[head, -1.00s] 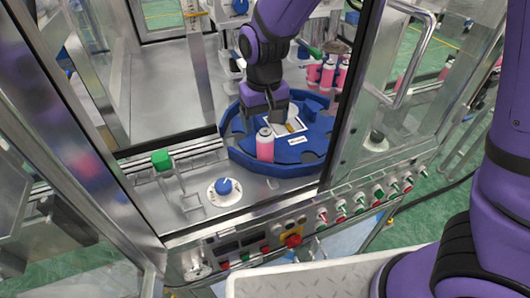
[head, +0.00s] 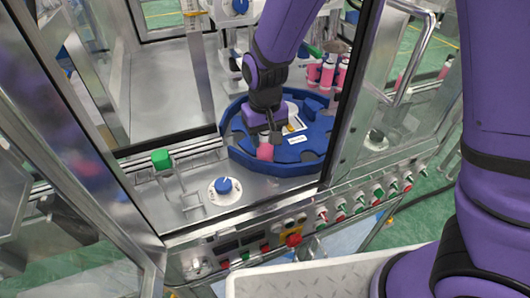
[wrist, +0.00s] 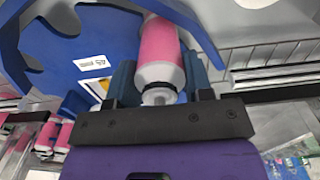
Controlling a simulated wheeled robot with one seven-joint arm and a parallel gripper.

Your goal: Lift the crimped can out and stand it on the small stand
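The pink can (head: 265,152) stands at the front edge of the blue rotary table (head: 245,166), apparently in one of its rim notches. My gripper (head: 268,137) points down over it and hides its top in the head view. In the wrist view the can (wrist: 160,45) has its pale shoulder and valve between the two blue fingers (wrist: 160,90). The fingers lie close on both sides; I cannot tell whether they press on it. I cannot clearly identify the small stand; a white disc with a blue top (head: 224,189) sits on the metal deck left of the table.
A green block on a metal bracket (head: 162,160) is at the left. Several pink cans (head: 325,75) stand behind at the right. The door frame (head: 355,100) is close on the right, and a switch panel (head: 300,232) runs along the front. The deck at back left is clear.

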